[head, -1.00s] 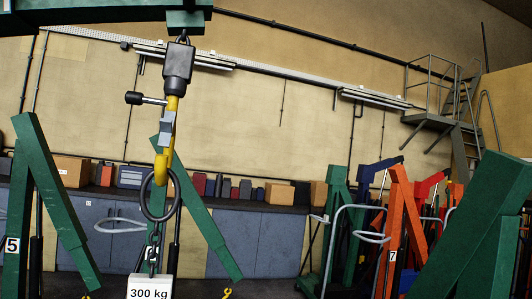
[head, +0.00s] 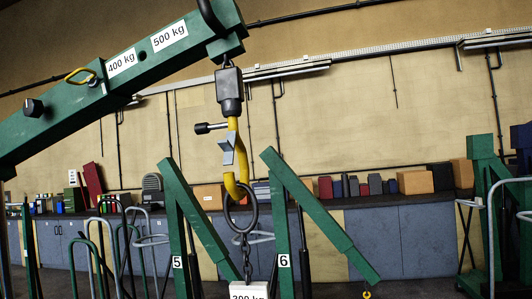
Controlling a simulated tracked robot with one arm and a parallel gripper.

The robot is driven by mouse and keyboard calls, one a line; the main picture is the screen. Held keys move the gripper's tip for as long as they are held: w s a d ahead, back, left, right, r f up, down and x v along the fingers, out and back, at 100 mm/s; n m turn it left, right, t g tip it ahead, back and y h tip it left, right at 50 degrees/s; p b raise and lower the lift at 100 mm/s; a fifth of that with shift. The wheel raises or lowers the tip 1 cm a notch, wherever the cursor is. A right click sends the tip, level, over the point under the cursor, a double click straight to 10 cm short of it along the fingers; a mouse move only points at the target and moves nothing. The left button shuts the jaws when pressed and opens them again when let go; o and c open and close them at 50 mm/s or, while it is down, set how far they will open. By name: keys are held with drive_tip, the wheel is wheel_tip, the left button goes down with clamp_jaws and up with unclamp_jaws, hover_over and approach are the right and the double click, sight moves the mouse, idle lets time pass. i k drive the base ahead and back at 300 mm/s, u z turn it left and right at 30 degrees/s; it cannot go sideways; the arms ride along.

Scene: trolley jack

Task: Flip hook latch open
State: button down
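The yellow hook (head: 231,182) hangs upright below a black swivel block (head: 230,90) at the end of a green crane boom (head: 120,80). A grey latch (head: 227,148) sits on the upper part of the hook. The hook is seen nearly edge-on, so I cannot tell whether the latch closes its mouth. A dark ring (head: 240,213) hangs in the hook's bend. A chain (head: 245,255) runs from it to a white block (head: 249,291), cut off by the lower edge. A black-ended side pin (head: 210,128) sticks out left below the swivel block. My gripper is not in view.
Green crane frames numbered 5 (head: 188,225) and 6 (head: 284,220) stand behind the chain. Grey cabinets (head: 400,240) with boxes on top line the wall. Metal rails (head: 100,250) stand at lower left. Open air surrounds the hook on both sides.

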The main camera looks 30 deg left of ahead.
sight(228, 145)
drive_tip(key=z, duration=0.1)
drive_tip(key=i, duration=1)
drive_tip(key=u, duration=0.05)
